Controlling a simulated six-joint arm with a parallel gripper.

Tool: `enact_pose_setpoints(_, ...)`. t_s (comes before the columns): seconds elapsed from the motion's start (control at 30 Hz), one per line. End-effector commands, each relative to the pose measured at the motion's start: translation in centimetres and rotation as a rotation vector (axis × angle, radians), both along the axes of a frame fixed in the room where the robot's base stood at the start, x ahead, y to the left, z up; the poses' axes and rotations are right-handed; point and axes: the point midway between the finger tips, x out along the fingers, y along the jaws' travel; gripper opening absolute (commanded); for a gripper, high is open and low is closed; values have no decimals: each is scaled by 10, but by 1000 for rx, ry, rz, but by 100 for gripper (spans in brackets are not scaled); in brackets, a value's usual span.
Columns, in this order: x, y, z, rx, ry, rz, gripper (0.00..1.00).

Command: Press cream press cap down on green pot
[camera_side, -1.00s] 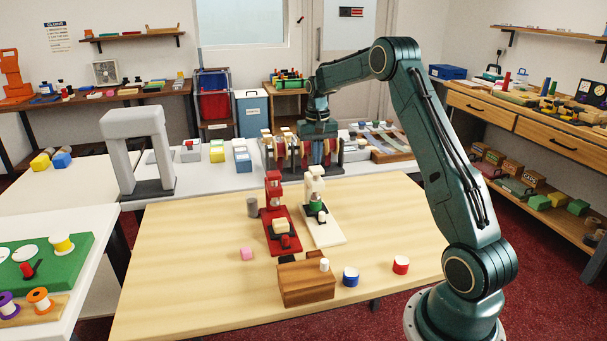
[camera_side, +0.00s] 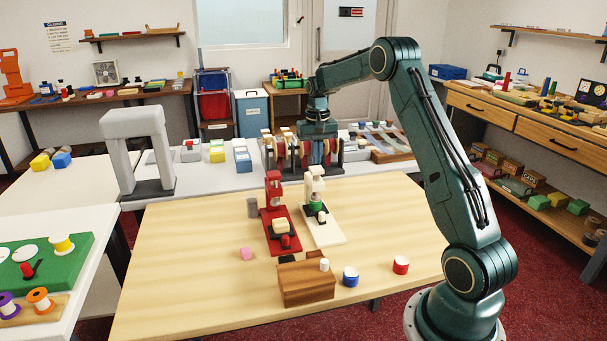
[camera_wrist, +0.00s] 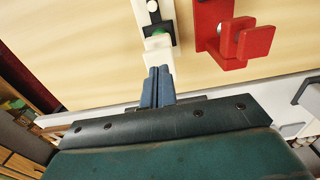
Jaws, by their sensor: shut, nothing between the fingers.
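The cream press (camera_side: 329,236) stands upright on the wooden table, with its cream press cap (camera_side: 316,171) at the top of its post. The green pot (camera_side: 316,206) sits in the press below the cap. In the wrist view the cream press (camera_wrist: 140,12) is just beyond my fingertips, and only a bit of green (camera_wrist: 158,32) shows under its head. My gripper (camera_wrist: 158,70) is shut and empty, its blue-grey fingers close to the press head; I cannot tell whether they touch.
A red press (camera_side: 275,215) stands close to the left of the cream one. The table's left side is clear.

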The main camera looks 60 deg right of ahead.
Motion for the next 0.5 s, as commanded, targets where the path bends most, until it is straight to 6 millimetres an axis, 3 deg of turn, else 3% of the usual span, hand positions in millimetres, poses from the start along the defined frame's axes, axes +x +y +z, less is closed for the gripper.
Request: enact_pose_setpoints(0.5,0,0,-8,1,1,0,0)
